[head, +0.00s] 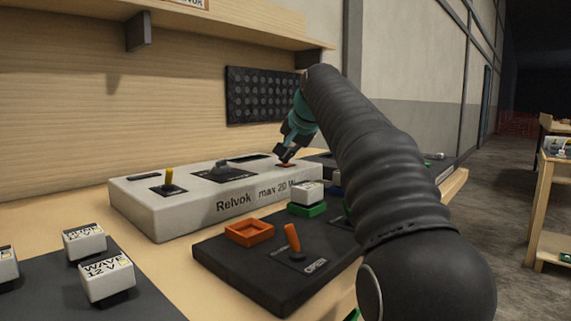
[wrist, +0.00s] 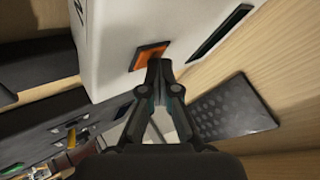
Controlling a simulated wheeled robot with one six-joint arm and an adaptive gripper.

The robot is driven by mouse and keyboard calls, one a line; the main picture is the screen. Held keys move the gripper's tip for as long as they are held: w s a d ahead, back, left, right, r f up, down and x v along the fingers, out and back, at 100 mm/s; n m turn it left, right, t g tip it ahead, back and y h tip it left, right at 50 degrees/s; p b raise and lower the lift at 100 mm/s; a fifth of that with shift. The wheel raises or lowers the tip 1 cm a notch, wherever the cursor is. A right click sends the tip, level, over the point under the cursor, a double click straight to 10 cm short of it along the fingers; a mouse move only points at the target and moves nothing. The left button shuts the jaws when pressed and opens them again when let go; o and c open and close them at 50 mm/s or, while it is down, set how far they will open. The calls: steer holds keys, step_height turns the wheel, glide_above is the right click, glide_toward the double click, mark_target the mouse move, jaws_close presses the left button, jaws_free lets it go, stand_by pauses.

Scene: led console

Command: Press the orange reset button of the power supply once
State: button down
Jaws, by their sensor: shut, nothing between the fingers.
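The power supply (head: 160,215) is a long white box marked "Relvok max 20 W" on the bench, and its white body also shows in the wrist view (wrist: 110,40). Its orange reset button (wrist: 150,55) is a flat square in the wrist view; in the head view the button (head: 287,165) is a small reddish patch at the right end of the top. My gripper (head: 283,158) is shut and empty, with its tips at the button. In the wrist view the fingertips (wrist: 160,65) overlap the button's lower right edge. I cannot tell whether they touch it.
A yellow-tipped lever (head: 169,178) and a dark knob (head: 221,167) stand on the same box. In front lies a black panel (head: 240,275) with an orange frame (head: 249,232) and an orange lever (head: 292,238). White blocks (head: 106,278) sit at left. A dark perforated panel (head: 262,95) is behind.

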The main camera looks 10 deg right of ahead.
steer(key=shift+r+p, duration=0.85)
steer(key=shift+p, duration=0.15)
step_height(320, 180, up, 3)
steer(key=shift+f+p, duration=0.2)
steer(key=shift+p, duration=1.05)
steer(key=shift+r, duration=1.15)
steer(key=shift+s+a, duration=0.1)
